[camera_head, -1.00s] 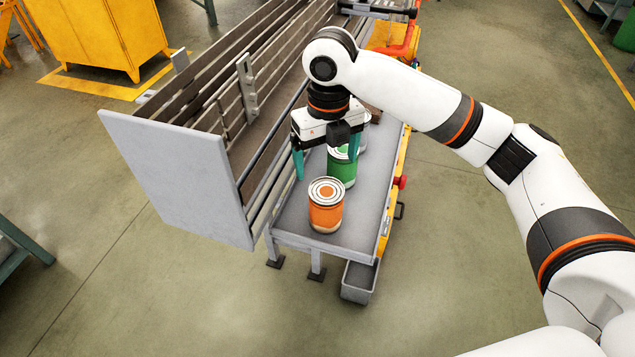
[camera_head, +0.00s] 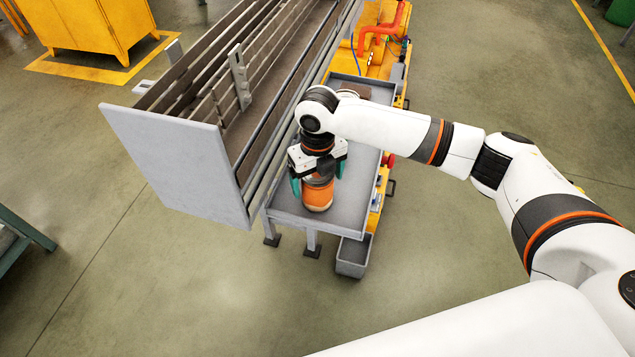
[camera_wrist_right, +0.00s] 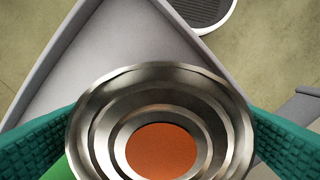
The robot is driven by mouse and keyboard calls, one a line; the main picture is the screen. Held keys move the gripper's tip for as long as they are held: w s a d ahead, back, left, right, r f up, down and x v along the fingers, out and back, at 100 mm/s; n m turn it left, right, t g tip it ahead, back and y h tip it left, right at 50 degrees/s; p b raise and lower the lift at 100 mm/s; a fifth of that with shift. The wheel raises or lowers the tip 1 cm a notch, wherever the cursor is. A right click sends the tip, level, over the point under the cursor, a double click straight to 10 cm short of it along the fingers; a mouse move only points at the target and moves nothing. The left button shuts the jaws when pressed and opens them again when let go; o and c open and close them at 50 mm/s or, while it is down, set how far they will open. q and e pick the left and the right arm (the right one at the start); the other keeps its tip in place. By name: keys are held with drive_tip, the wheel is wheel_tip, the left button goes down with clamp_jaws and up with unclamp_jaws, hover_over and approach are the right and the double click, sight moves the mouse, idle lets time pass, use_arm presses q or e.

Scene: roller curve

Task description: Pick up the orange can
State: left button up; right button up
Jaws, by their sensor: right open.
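The orange can (camera_head: 317,194) stands upright on the grey tray table (camera_head: 349,216) near its front end. In the right wrist view the can's metal lid with an orange centre (camera_wrist_right: 162,150) fills the lower middle. My right gripper (camera_head: 317,186) is over the can from above, its teal fingers on either side of it. In the wrist view the fingers reach in at the left and right edges of the lid; whether they touch the can I cannot tell. The green can is mostly hidden behind my arm; a green sliver (camera_wrist_right: 60,168) shows in the wrist view. My left gripper is not in view.
A conveyor with a grey end plate (camera_head: 178,165) runs along the table's left side, close to my right gripper. A grey bin (camera_head: 353,256) hangs below the table's front. A red button (camera_head: 388,160) sits on its right side. The tray's front right is clear.

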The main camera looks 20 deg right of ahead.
drive_tip(key=c, duration=1.1)
